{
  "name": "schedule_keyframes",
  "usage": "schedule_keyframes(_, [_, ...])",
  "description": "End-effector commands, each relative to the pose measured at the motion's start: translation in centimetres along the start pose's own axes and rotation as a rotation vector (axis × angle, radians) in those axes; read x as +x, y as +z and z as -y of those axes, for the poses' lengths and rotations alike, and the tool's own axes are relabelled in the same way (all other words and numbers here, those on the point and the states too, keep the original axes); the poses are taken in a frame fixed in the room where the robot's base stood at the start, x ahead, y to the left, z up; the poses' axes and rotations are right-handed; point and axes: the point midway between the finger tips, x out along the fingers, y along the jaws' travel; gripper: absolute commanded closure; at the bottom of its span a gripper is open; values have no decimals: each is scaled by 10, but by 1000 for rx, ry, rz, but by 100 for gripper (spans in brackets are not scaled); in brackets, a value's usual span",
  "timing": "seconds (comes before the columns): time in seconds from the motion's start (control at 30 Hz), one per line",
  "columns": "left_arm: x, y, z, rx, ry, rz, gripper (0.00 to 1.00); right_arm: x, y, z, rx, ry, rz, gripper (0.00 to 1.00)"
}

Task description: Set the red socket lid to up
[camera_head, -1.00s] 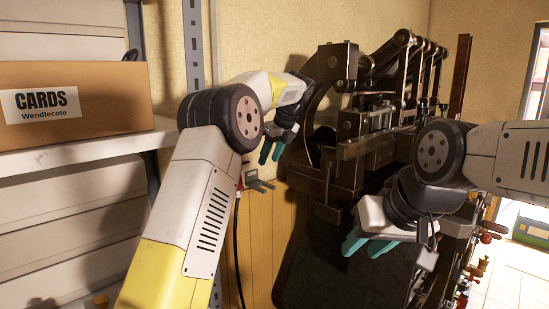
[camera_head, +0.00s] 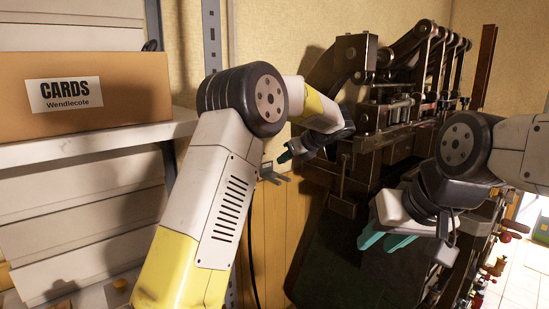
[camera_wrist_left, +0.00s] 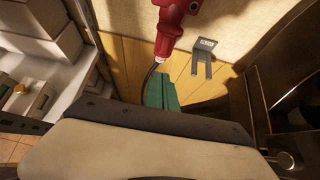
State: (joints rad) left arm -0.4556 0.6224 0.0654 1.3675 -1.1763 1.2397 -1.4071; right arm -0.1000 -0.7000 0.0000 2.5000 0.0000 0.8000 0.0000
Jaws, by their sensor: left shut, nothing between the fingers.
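In the left wrist view a red socket or plug body (camera_wrist_left: 172,28) is at the top, cut off by the frame edge, with a black cable below it. I cannot tell which part is its lid or how the lid stands. My left gripper (camera_wrist_left: 161,92) is shut and empty below it, its teal fingers near the cable and apart from the red body. My right gripper (camera_head: 385,241) hangs before the press, with the finger gap unclear.
A grey forked bracket (camera_wrist_left: 204,60) is on the wall right of the red body; it also shows in the head view (camera_head: 271,173). The dark press (camera_head: 350,130) stands close to the right. A shelf (camera_head: 100,137) with a cardboard box (camera_head: 120,95) is on the left.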

Motion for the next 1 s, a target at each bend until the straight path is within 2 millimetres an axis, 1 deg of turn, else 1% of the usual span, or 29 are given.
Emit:
schedule_keyframes(0.17, [4, -3, 3, 5, -25, 49, 100, 0, 0, 0, 0, 0, 0, 64])
schedule_keyframes(0.27, [16, -3, 3, 5, -24, 50, 100, 0, 0, 0, 0, 0, 0, 64])
schedule_keyframes(0.37, [33, -2, 3, 4, -22, 48, 100, 0, 0, 0, 0, 0, 0, 64])
schedule_keyframes(0.6, [86, 0, 4, 5, -21, 47, 100, 0, 0, 0, 0, 0, 0, 64])
schedule_keyframes(0.7, [105, 1, 5, 5, -22, 47, 100, 0, 0, 0, 0, 0, 0, 64])
schedule_keyframes(0.73, [99, 10, 6, 0, -27, 49, 100, 0, 0, 0, 0, 0, 0, 64])
schedule_keyframes(0.8, [93, 20, 6, 1, -27, 49, 100, 0, 0, 0, 0, 0, 0, 64])
schedule_keyframes(0.9, [89, 31, 6, 2, -26, 49, 100, 0, 0, 0, 0, 0, 0, 64])
schedule_keyframes(1.0, [86, 36, 6, 3, -26, 48, 100, 0, 0, 0, 0, 0, 0, 64])
